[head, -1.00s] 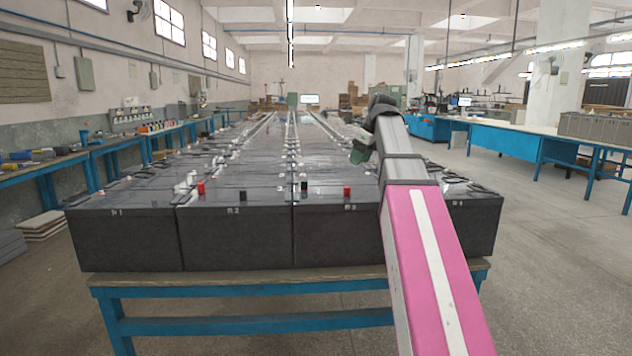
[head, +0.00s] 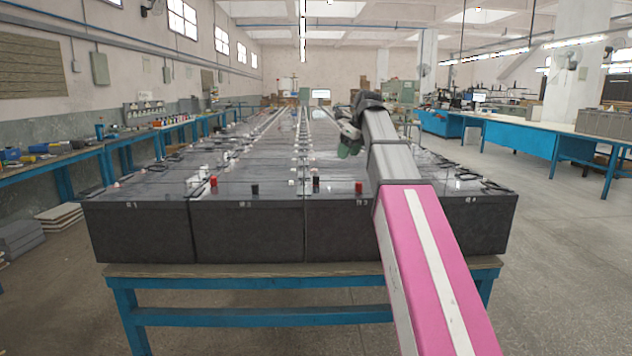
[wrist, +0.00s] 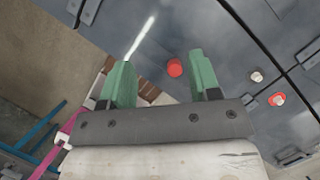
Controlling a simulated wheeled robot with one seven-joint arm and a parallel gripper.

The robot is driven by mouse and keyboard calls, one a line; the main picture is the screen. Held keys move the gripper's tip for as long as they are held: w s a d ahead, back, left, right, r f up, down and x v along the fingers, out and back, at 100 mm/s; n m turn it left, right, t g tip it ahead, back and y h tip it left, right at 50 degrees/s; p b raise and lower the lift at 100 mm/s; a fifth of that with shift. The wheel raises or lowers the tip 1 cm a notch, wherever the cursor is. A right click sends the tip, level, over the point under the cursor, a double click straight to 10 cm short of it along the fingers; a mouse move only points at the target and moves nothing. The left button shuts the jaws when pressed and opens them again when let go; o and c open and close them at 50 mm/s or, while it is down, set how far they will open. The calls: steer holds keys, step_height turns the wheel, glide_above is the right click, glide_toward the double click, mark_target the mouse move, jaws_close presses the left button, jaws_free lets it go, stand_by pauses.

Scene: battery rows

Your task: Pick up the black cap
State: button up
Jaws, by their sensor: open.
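Two small black caps stand upright on the front row of dark battery boxes in the head view: one on box 2 (head: 255,189), one near the left edge of box 3 (head: 316,187). I cannot tell which one is meant. My gripper (head: 347,142) is raised above the batteries, right of both caps. In the wrist view my gripper (wrist: 162,80) has its green fingers apart, with nothing held. A red cap (wrist: 175,68) shows beyond and between the fingers, on a battery top below. No black cap can be made out in the wrist view.
Red caps (head: 214,181) (head: 358,187) and white caps (head: 203,171) stand near the black ones. The batteries rest on a blue-framed table (head: 250,315). Workbenches line the left wall (head: 85,155) and the right side (head: 535,133). The floor at right is clear.

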glide_toward(316, 176)
steer(key=shift+w+x, duration=0.2)
steer(key=shift+x, duration=2.4)
steer(key=shift+w+x, duration=0.15)
steer(key=shift+x, duration=2.45)
steer(key=shift+r, duration=0.1)
steer(key=c, duration=0.9)
